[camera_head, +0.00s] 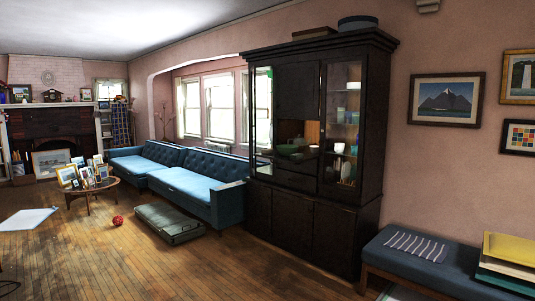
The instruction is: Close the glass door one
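A tall dark wood curio cabinet (293,225) stands against the pink wall, right of centre. Its right glass door (341,125) has a dark frame, with cups and dishes visible on the shelves behind it. At the cabinet's left end is a narrow glazed section (262,115), through which bright window light shows. From this distance I cannot tell for sure whether either glass panel stands ajar. Between them is an open niche with green bowls (290,149) under a dark panel. Neither of my grippers is in view.
A blue sofa (190,184), a grey-green case (169,223) and a red ball (118,220) lie left of the cabinet. A blue bench (425,262) with stacked coloured items (508,257) is at right. The wood floor (215,262) before the cabinet is clear.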

